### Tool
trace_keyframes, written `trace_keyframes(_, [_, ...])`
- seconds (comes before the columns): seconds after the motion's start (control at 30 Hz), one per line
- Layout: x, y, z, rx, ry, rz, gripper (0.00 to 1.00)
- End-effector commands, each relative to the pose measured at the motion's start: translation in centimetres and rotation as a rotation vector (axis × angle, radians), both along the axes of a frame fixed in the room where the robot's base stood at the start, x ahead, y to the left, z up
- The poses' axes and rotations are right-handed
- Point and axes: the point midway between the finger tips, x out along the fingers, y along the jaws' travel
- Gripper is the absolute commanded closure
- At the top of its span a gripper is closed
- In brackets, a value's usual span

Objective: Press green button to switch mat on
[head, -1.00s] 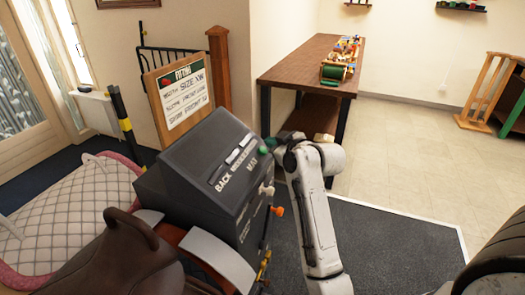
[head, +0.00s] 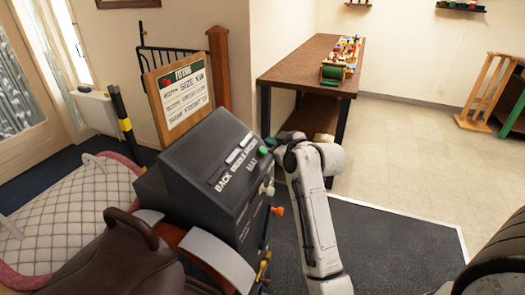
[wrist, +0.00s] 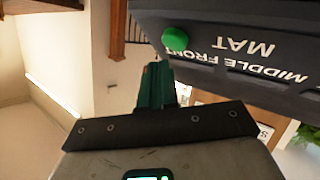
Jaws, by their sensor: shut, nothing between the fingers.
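The green button (head: 264,150) sits on the top right corner of a dark grey console (head: 190,155), beside the label MAT. In the wrist view the button (wrist: 176,39) is round and stands out from the console face (wrist: 240,45). My gripper (head: 277,141) is just right of the button in the head view. In the wrist view its green fingers (wrist: 153,72) are shut and empty, with their tips close beside the button. A small gap shows between tips and button in the picture; contact cannot be told. I see no clear sign whether the mat is on.
A brown saddle (head: 110,255) and a white quilted pad (head: 75,195) are at the left. A sign board (head: 180,95) stands behind the console. A wooden table (head: 310,60) with colourful items is behind my arm. Pale floor (head: 420,130) is open at the right.

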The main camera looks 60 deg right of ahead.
Motion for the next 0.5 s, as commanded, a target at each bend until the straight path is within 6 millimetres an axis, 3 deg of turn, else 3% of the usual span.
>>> trace_keyframes(0.5, [0.29,0.03,-0.5,0.001,0.001,0.001,1.0])
